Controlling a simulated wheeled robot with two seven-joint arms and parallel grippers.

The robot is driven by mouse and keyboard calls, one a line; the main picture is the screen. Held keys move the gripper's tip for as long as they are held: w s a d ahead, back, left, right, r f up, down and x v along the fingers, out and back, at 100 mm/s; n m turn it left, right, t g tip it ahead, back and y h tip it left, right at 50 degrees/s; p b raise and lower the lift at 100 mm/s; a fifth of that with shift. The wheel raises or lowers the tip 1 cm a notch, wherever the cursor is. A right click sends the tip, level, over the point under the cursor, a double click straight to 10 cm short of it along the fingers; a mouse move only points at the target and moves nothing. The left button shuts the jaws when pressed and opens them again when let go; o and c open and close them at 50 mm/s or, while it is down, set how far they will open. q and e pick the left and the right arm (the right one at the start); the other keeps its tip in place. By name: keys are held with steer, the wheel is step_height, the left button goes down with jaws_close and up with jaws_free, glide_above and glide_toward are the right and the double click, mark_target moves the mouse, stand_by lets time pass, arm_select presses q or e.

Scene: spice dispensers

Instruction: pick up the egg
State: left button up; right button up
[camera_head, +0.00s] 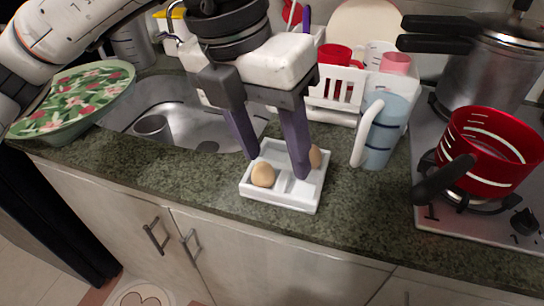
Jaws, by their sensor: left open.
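A brown egg (263,175) lies in the front left part of a white divided tray (296,206) on the counter. A second brown egg (315,157) is at the tray's right side, partly hidden behind a finger. My left gripper (276,167) reaches down over the tray, open, with its purple fingers apart. One fingertip is behind and left of the front egg. The other is to its right, in front of the second egg. I cannot tell whether either finger touches an egg. My right gripper is out of view.
A blue pitcher (384,130) and a white dish rack (338,100) stand behind and right of the tray. A red pan (490,150) sits on the stove at right. A sink (190,105) and a floral plate (80,95) are at left.

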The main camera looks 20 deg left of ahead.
arm_select(q)
steer(key=w+a+r+n+t+y, duration=0.1)
steer(key=w+a+r, duration=0.1)
steer(key=w+a, duration=0.1)
glide_above(262, 165)
steer(key=s, duration=0.1)
steer(key=shift+y, duration=0.3)
steer(key=f, duration=0.4)
steer(key=shift+s+d+f, duration=0.15)
steer(key=shift+s+f, duration=0.05)
steer(key=shift+f, duration=0.1)
steer(key=x, duration=0.4)
steer(key=shift+a+f+p, duration=0.3)
steer(key=shift+a+f, duration=0.1)
steer(key=shift+w+f, duration=0.15)
steer(key=shift+f, duration=0.3)
steer(key=shift+d, duration=0.1)
steer(key=c, duration=1.1)
